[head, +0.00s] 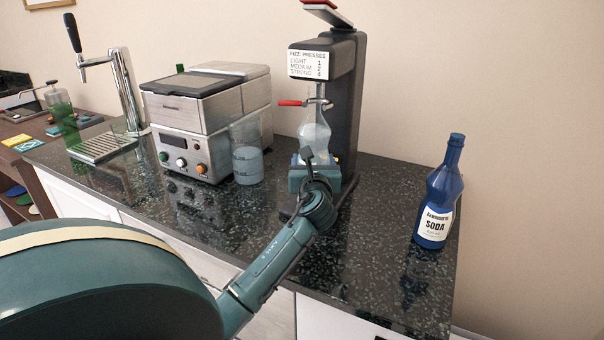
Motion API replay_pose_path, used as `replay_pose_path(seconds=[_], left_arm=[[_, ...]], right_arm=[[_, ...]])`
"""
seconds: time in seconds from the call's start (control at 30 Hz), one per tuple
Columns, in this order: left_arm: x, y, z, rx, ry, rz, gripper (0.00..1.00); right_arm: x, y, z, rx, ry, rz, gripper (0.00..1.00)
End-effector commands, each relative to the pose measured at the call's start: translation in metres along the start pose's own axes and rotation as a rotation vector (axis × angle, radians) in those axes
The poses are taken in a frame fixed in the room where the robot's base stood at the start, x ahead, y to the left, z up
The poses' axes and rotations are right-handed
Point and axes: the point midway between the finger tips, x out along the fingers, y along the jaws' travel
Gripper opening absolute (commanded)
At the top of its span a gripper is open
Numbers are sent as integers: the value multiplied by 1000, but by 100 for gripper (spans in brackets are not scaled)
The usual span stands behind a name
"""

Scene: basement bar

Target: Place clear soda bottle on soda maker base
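The clear soda bottle (314,130) stands upright inside the dark soda maker (347,110), under its head and beside a red-handled clamp (291,103) at its neck. Some pale liquid shows in its lower part. My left gripper (314,164) is right in front of the bottle's bottom, at the soda maker base (347,186). The gripper and wrist hide the bottle's underside and most of the base, so I cannot tell whether the bottle rests on it. The fingers are too hidden to show whether they grip the bottle. My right gripper is out of view.
A clear measuring jug (247,160) and a steel machine (205,120) stand left of the soda maker. A blue soda bottle (438,200) stands at the right. A beer tap (125,90) is far left. The dark speckled counter (375,235) is clear between soda maker and blue bottle.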

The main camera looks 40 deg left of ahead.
Motion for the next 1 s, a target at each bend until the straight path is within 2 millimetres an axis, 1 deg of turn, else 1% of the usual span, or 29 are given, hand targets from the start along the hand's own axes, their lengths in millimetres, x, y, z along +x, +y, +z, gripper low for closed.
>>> replay_pose_path(seconds=[0.03,0.1,0.2,0.27,0.53,0.93,0.97,1.0], left_arm=[[6,-3,4,-3,-8,1,9],[11,-5,5,-3,-9,0,9],[14,-7,4,-2,-9,-1,9],[14,-7,1,-1,-9,0,9],[14,-7,-30,0,-7,0,9],[14,-7,-34,-1,-9,0,9],[13,-6,-38,1,0,0,69],[13,-6,-38,1,0,0,73]], right_arm=[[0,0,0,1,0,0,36],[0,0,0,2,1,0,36],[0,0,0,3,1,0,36],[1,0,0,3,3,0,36],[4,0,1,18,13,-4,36],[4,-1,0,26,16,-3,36],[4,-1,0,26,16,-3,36],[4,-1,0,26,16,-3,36]])
